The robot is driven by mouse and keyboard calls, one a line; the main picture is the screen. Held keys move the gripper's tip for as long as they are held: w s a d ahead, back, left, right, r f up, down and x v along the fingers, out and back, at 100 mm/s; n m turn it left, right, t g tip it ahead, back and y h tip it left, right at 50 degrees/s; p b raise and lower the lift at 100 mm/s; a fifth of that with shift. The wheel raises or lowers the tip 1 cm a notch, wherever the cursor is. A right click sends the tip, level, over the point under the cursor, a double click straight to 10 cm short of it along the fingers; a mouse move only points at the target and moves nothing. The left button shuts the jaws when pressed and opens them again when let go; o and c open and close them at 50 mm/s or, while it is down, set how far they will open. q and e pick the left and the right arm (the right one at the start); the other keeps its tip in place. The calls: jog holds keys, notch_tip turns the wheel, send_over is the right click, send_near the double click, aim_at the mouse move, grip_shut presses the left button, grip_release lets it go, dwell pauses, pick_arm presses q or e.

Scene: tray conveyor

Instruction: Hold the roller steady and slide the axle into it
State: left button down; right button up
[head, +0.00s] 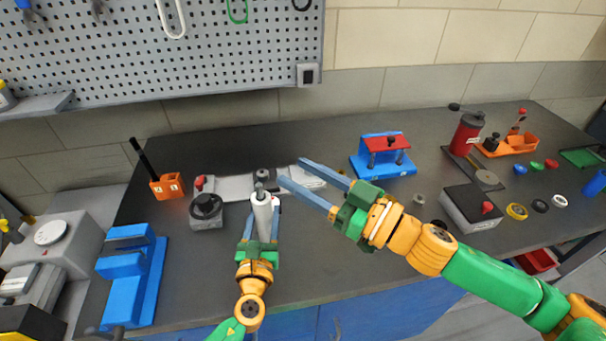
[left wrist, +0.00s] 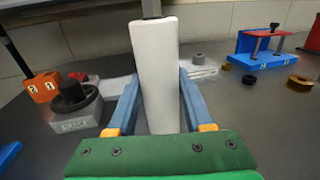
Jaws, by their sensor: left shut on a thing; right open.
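The white roller (head: 262,213) stands roughly upright between the fingers of my left gripper (head: 262,222), which is shut on it. The roller also fills the middle of the left wrist view (left wrist: 157,75). A grey axle (head: 260,188) shows at the roller's top end, and its lower part shows at the top edge of the left wrist view (left wrist: 151,8). How deep it sits in the roller is hidden. My right gripper (head: 292,172) is open and empty, its long blue fingers pointing left, just right of and above the roller's top in the head view.
A grey block with a black round knob (head: 206,207) stands left of the roller. Behind are an orange holder (head: 168,187) and a blue fixture with a red top (head: 383,155). A blue stand (head: 130,275) is at left. The bench middle is mostly clear.

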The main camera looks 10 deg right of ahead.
dwell(0.4)
pick_arm(q)
jog(key=shift+c, duration=1.1)
grip_release()
